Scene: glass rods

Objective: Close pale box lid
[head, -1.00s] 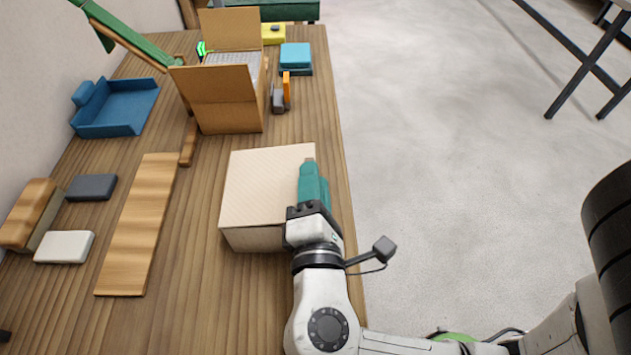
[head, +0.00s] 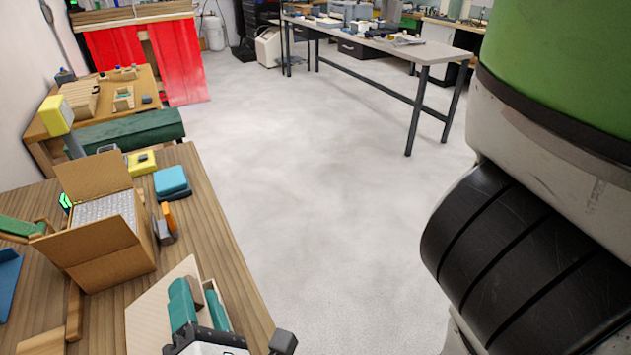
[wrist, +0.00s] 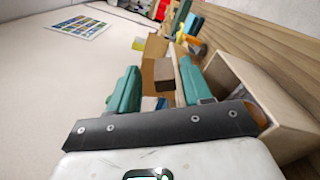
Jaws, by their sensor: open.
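The pale box shows in the wrist view (wrist: 285,125) with its open side visible and a dim interior. Its pale lid (head: 150,315) stands raised at the lower left of the head view. A small brown block (wrist: 163,75), apparently the lid's handle, sits between the fingers in the wrist view. My gripper (head: 198,303) is open, its two teal fingers apart on either side of that block. In the wrist view my gripper (wrist: 160,85) also has a thin panel edge beside its right finger. I cannot tell whether either finger touches. The box's lower part is hidden in the head view.
An open cardboard box (head: 100,245) stands behind the pale box. Blue cases (head: 171,182), a yellow item (head: 141,163) and an orange-handled tool (head: 168,217) lie near the wooden table's (head: 225,260) right edge. Open floor lies to the right.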

